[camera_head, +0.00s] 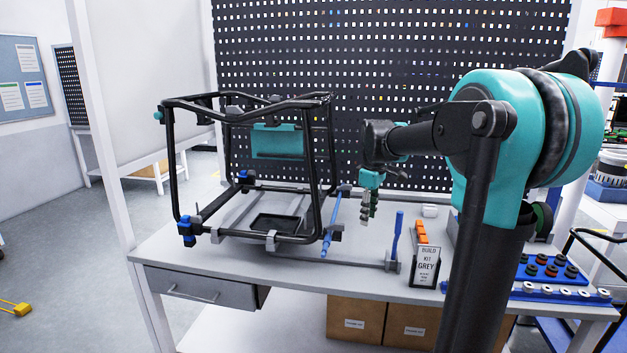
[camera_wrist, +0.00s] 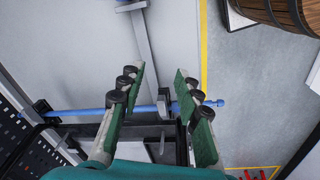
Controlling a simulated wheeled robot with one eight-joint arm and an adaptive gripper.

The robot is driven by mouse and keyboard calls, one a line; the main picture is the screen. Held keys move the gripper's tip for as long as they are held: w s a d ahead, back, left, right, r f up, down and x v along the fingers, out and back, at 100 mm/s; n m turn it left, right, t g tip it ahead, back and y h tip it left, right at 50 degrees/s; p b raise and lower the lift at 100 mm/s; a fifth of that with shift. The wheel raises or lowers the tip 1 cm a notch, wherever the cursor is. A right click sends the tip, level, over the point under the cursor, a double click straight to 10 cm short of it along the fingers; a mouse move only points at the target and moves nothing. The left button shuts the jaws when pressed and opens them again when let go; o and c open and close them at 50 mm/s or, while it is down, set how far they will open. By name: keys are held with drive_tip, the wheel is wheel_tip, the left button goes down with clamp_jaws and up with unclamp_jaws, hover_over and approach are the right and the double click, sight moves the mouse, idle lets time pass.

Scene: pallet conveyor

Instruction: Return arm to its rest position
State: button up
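My gripper (camera_head: 369,213) hangs from my bent arm over the workbench (camera_head: 300,272), fingers pointing down. In the head view it is to the right of the black frame (camera_head: 326,150) and above the tabletop. In the wrist view its two green-padded fingers (camera_wrist: 161,75) stand apart with nothing held between them. A blue rod (camera_wrist: 85,113) runs across beyond the fingers in that view; it also shows in the head view (camera_head: 331,228), beside the black frame. The fingers look apart from the rod.
A blue upright handle (camera_head: 397,236), orange blocks (camera_head: 421,231) and a "BUILD KIT GREY" sign (camera_head: 426,266) stand right of my gripper. A blue parts tray (camera_head: 550,272) lies at the right. A perforated panel (camera_head: 400,70) rises behind the bench. Cardboard boxes (camera_head: 356,318) sit below.

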drive_tip(key=s+d+f+m+t, duration=0.2)
drive_tip(key=s+f+m, duration=0.9)
drive_tip(key=s+f, duration=1)
drive_tip(key=s+t, duration=0.1)
drive_tip(key=s, duration=0.2)
drive_tip(key=shift+s+d, duration=0.35)
drive_tip(key=shift+s, duration=0.05)
